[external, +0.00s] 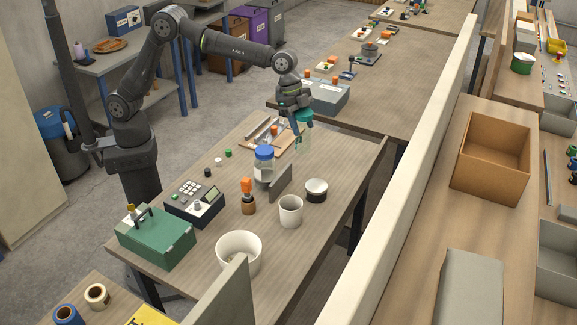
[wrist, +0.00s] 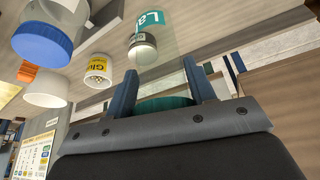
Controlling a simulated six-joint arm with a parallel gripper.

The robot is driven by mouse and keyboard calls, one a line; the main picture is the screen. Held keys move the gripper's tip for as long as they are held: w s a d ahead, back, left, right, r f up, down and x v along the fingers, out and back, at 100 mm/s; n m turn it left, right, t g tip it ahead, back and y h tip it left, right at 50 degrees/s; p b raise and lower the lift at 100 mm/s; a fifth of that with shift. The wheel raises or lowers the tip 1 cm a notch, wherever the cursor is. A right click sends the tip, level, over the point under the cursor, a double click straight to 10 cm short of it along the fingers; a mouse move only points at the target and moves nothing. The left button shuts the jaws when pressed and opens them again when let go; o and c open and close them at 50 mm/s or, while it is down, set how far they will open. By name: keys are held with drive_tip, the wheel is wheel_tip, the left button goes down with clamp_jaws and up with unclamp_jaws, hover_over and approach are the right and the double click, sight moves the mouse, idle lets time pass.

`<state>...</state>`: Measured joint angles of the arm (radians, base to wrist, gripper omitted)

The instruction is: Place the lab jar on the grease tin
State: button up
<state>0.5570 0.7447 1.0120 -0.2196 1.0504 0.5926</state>
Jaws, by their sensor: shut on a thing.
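The lab jar is a clear jar (external: 303,140) with a teal lid, held upright or nearly so above the far right part of the bench. In the wrist view its teal lid (wrist: 165,103) sits between the fingers, and a teal label (wrist: 150,19) starting "La" shows on it. My gripper (external: 302,119) is shut on the lid. The grease tin appears to be the short round dark tin with a pale top (external: 316,187), standing on the bench below and nearer the camera than the jar. The tin also shows in the wrist view (wrist: 142,47). Jar and tin are apart.
A blue-lidded jar (external: 264,168) and an upright grey plate (external: 281,183) stand left of the tin. A white glue cup (external: 290,210) is in front of it, with a white tub (external: 238,252) farther forward. The bench right of the tin is clear to its edge.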

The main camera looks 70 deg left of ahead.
drive_tip(key=s+d+r+m, duration=0.1)
drive_tip(key=s+d+r, duration=0.2)
drive_tip(key=s+d, duration=0.35)
drive_tip(key=s+d+r, duration=0.3)
drive_tip(key=s+d, duration=0.1)
drive_tip(key=d, duration=0.6)
drive_tip(key=w+a+f, duration=0.3)
drive_tip(key=w+f, duration=0.7)
drive_tip(key=w, duration=0.1)
drive_tip(key=shift+a+f, duration=0.3)
drive_tip(key=shift+a, duration=0.05)
drive_tip(key=shift+f+g, duration=0.15)
drive_tip(key=shift+g, duration=0.15)
drive_tip(key=o, duration=1)
